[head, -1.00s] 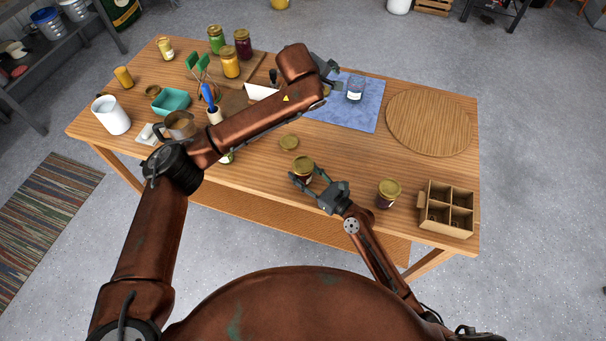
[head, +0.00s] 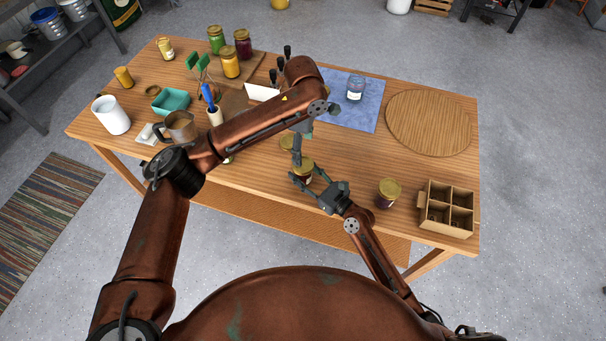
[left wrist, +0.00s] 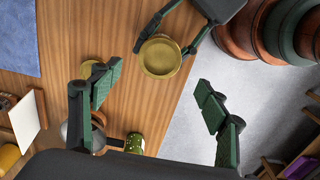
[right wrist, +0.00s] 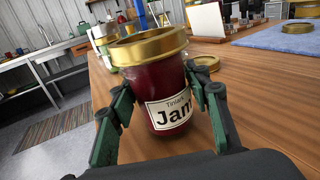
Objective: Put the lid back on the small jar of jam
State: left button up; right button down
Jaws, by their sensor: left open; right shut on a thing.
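The jam jar (right wrist: 168,95) is dark red with a "Jam" label, upright on the table between the fingers of my right gripper (right wrist: 158,98), which is shut on it. A gold lid (right wrist: 148,46) sits on its top; it also shows from above in the left wrist view (left wrist: 160,57). Another gold lid (right wrist: 206,62) lies loose on the table behind the jar, partly hidden by my left arm in the head view (head: 287,142). My left gripper (left wrist: 158,98) is open and empty, above the table close to the jar and the loose lid.
A second gold-lidded jar (head: 388,193) and a divided cardboard box (head: 446,209) stand to the right. A clear jar (head: 355,89) stands on a blue cloth (head: 345,115). A round wooden board (head: 428,122) lies at the right. Jars, a mug and a teal tray crowd the left.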

aim_at(303, 163)
pick_arm(q)
jog(key=shift+f, duration=4)
pick_arm(e)
jog(key=shift+r, duration=0.1)
pick_arm(q)
jog(key=shift+c, duration=0.5)
